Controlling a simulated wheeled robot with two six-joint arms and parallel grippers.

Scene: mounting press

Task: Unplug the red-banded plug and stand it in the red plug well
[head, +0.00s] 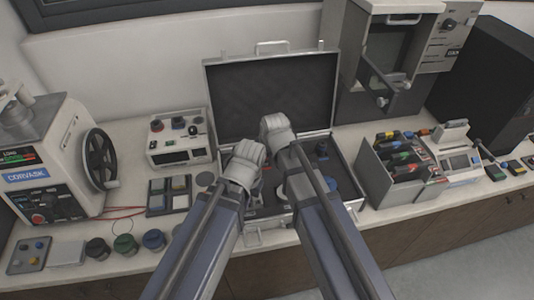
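An open case (272,55) stands on the bench with its dark-lined lid raised at the back. My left gripper (247,163) is over the left part of the case. My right gripper (275,125) is further back, in front of the lid. The fingers of both point away and are hidden by the wrists, so I cannot see whether they hold anything. I cannot make out the red-banded plug or the red plug well; my arms cover much of the case.
A machine with a black handwheel (100,159) stands at left, near a small control box (179,138). Several dark round pieces (125,244) line the front edge. A grey bin (392,168) of coloured-banded items stands right of the case. A wall-side cabinet (390,50) is behind.

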